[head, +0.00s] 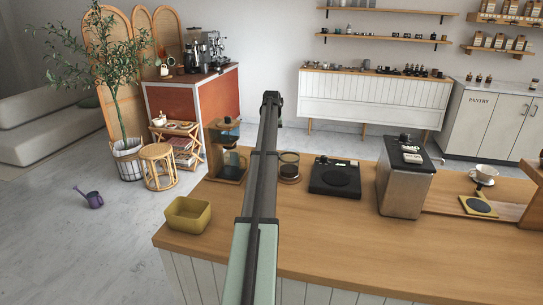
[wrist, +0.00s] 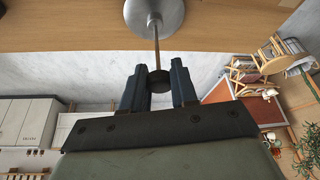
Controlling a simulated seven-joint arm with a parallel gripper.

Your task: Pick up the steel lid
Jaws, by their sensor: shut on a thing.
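The steel lid (wrist: 168,12) shows at the top edge of the wrist view as a round grey disc. A thin rod (wrist: 156,45) runs from it to a dark knob (wrist: 160,83). My gripper (wrist: 160,76) is shut on the knob, one dark finger on each side. The disc shows against the wooden counter and is partly cut off by the picture edge. I cannot tell whether it touches anything. In the head view my gripper (head: 271,98) is at the arm's far end, above the counter, and the lid is hidden there.
The wooden counter (head: 330,235) holds a yellow bin (head: 188,215), a wood-framed brewer (head: 228,152), a glass jar (head: 289,168), a black scale (head: 336,178) and a steel machine (head: 404,185). A cup (head: 485,173) stands at right. The counter's front is clear.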

